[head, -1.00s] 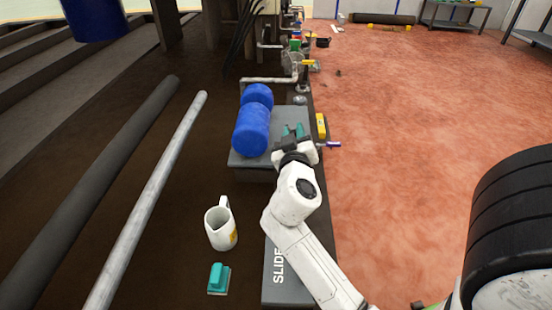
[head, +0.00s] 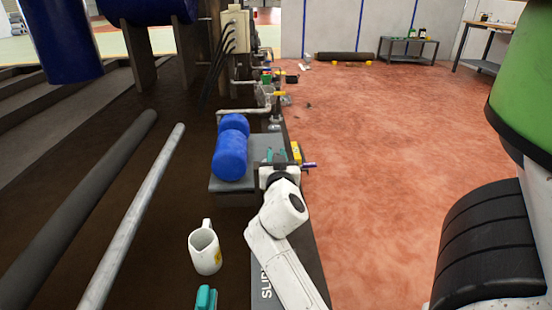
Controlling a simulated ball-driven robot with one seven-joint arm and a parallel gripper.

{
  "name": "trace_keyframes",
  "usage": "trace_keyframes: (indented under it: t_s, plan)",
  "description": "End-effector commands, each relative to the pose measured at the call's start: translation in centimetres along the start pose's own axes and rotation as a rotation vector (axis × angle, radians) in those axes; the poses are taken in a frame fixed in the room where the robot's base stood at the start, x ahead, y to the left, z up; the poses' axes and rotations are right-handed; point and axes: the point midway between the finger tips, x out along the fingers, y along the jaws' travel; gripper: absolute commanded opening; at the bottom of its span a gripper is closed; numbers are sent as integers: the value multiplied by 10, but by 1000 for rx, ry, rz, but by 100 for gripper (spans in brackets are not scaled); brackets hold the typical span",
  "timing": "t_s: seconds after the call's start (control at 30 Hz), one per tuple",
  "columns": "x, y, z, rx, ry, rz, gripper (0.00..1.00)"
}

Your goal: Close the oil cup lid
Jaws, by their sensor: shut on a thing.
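My gripper (head: 275,156) reaches over the far right end of the grey block, just right of the blue rolls. Its teal fingertips are small in the head view. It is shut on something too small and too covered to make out. I cannot pick out the oil cup or its lid for certain. A small round metal fitting (head: 275,127) stands at the bench edge beyond the gripper, near a pipe. A yellow item (head: 296,152) and a pen-like item with a purple end (head: 310,165) lie just right of the gripper.
Blue rolls (head: 230,156) lie on the grey block (head: 232,186). A white jug (head: 205,250) and a teal-handled item (head: 206,298) stand nearer on the dark bench. Two long bars (head: 135,215) run along the left. Open reddish floor (head: 390,130) lies to the right.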

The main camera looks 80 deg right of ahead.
Motion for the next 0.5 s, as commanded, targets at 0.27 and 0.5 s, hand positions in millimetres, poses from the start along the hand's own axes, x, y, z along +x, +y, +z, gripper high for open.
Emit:
trace_keyframes:
  t_s: [0.27,0.5]
  plan:
    - [0,-1,2,1,-4,-2,26]
    - [0,0,1,-1,-3,0,47]
